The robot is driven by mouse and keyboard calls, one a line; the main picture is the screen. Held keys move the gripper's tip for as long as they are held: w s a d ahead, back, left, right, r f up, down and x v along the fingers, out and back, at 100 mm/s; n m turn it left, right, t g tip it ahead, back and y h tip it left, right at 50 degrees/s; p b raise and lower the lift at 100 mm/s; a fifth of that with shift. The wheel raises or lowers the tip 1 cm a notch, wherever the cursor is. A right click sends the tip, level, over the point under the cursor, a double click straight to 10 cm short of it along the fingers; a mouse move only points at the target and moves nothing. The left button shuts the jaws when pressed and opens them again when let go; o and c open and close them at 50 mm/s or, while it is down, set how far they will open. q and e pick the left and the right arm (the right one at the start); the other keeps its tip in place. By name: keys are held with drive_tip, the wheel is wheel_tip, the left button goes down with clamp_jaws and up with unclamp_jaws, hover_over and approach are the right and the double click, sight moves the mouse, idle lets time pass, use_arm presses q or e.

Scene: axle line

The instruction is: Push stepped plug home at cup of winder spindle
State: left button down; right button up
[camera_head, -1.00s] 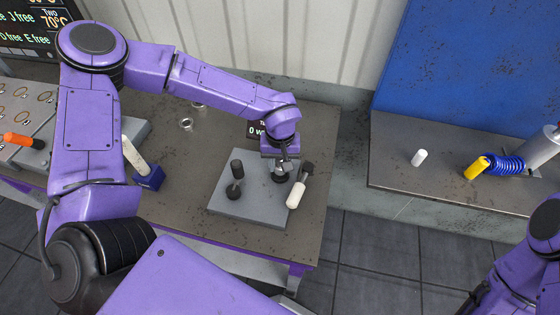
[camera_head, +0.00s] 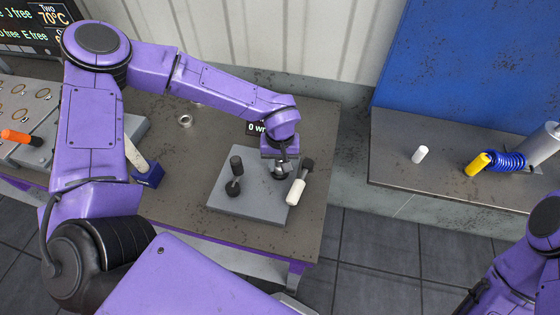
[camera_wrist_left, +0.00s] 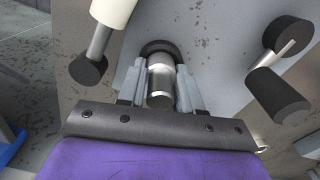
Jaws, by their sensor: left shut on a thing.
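My left gripper (camera_head: 281,167) is shut on the stepped plug (camera_wrist_left: 160,80), a bright metal cylinder with a thinner band. It stands over the grey plate of the winder. In the left wrist view the plug's far end meets a dark round cup (camera_wrist_left: 160,48). Its end is hidden inside or behind the rim, so I cannot tell how deep it sits. The grey plate (camera_head: 250,208) also carries a dark-knobbed post (camera_head: 236,175) left of the gripper and a white-handled lever (camera_head: 296,192) close on its right. My right gripper is out of view; only part of that arm shows at the lower right.
A blue block (camera_head: 149,176) with a pale upright piece stands left on the bench. A metal ring (camera_head: 185,121) lies behind it. A panel with an orange handle (camera_head: 17,136) is far left. A side shelf (camera_head: 450,185) holds a white cylinder (camera_head: 420,154) and a blue coil (camera_head: 505,162).

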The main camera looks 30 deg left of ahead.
use_arm(q)
drive_tip(key=c, duration=0.7)
unclamp_jaws()
wheel_tip(320, 180, up, 10)
drive_tip(key=shift+r+b, duration=0.25)
drive_tip(key=shift+b, duration=0.7)
